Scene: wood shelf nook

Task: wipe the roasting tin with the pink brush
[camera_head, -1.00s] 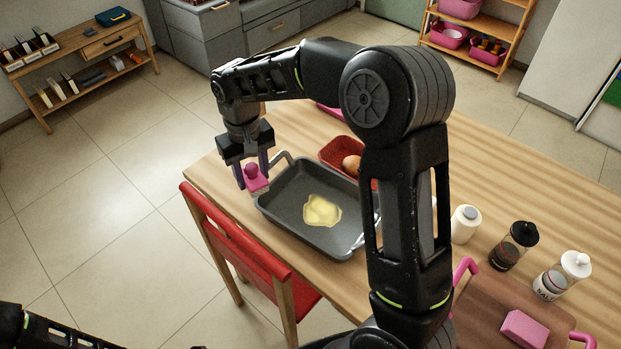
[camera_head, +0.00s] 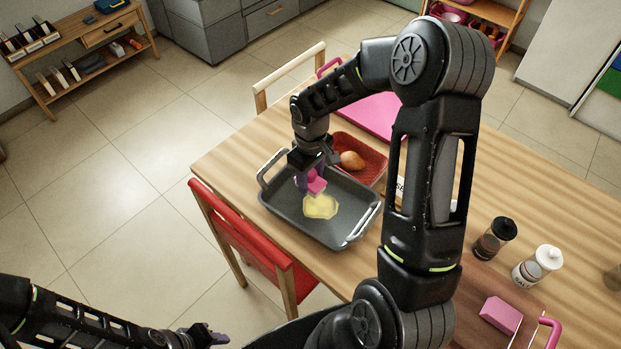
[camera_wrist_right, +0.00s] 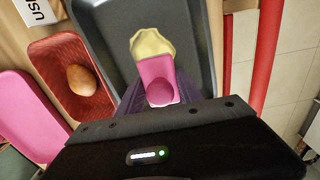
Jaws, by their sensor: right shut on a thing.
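The grey roasting tin (camera_head: 345,222) lies on the wooden table, with a pale yellow smear (camera_head: 320,207) on its floor. My right gripper (camera_head: 311,183) is shut on the pink brush (camera_head: 317,186) and holds it inside the tin, at the edge of the smear. In the right wrist view the pink brush (camera_wrist_right: 157,80) is between the fingers and overlaps the near part of the yellow smear (camera_wrist_right: 150,43). Whether the bristles touch the tin is hidden. My left gripper (camera_head: 215,337) is low at the front, away from the table; its jaws are too small to judge.
A red tray (camera_head: 372,155) with a brown egg-like item (camera_head: 352,160) stands just behind the tin. A pink board (camera_head: 372,112) lies further back. Dark-topped (camera_head: 494,238) and white-topped (camera_head: 538,265) shakers and a pink block (camera_head: 501,315) are at the right. A red chair (camera_head: 240,225) stands against the near-left edge.

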